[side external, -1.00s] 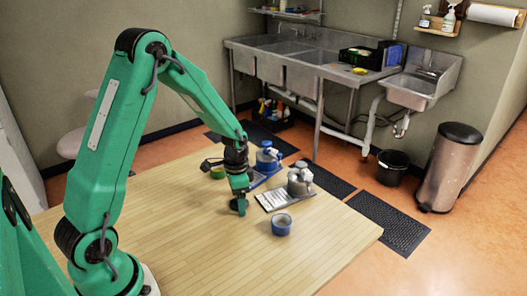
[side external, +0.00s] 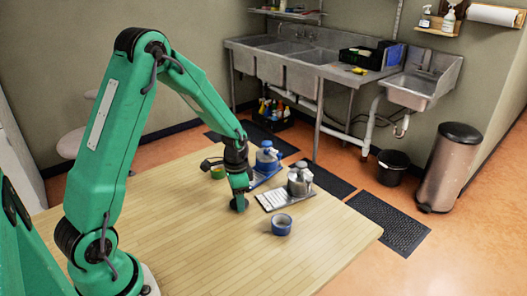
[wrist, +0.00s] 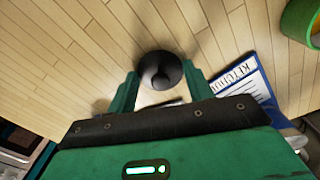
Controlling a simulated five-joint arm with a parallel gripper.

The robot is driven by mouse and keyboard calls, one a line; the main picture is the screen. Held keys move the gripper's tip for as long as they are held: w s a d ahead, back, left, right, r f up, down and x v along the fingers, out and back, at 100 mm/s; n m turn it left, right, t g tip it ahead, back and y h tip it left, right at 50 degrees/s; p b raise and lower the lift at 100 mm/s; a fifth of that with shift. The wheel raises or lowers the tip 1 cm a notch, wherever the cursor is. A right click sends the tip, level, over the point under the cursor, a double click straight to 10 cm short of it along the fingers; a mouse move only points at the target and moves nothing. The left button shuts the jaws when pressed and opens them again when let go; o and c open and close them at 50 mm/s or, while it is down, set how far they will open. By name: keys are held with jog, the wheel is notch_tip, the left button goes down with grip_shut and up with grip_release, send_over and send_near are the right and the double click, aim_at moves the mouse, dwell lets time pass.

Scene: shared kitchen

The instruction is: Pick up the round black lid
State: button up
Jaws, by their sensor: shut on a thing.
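The round black lid (wrist: 160,56) shows in the wrist view with its knob between my fingertips. My gripper (wrist: 160,76) points down at it, one green finger on each side, and is shut on the lid. In the side view my gripper (side external: 239,202) is low over the wooden table, left of the clipboards. There the lid is a small dark patch (side external: 238,207) at the fingertips, mostly hidden. I cannot tell whether it still touches the table.
A grey jug (side external: 300,180) stands on a clipboard (side external: 272,201). A blue jug (side external: 266,160) stands on another clipboard behind. A blue tape roll (side external: 282,225) is right of my gripper, a green one (side external: 218,172) behind it. The table's front (side external: 210,260) is clear.

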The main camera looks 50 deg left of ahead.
jog(key=shift+r, duration=0.5)
notch_tip(320, 180, up, 3)
jog(key=shift+r, duration=0.1)
jog(key=s+d+r, duration=0.3)
jog(key=d+r, duration=0.3)
jog(key=d, duration=0.5)
jog(key=shift+s+r, duration=0.15)
jog(key=shift+r, duration=0.2)
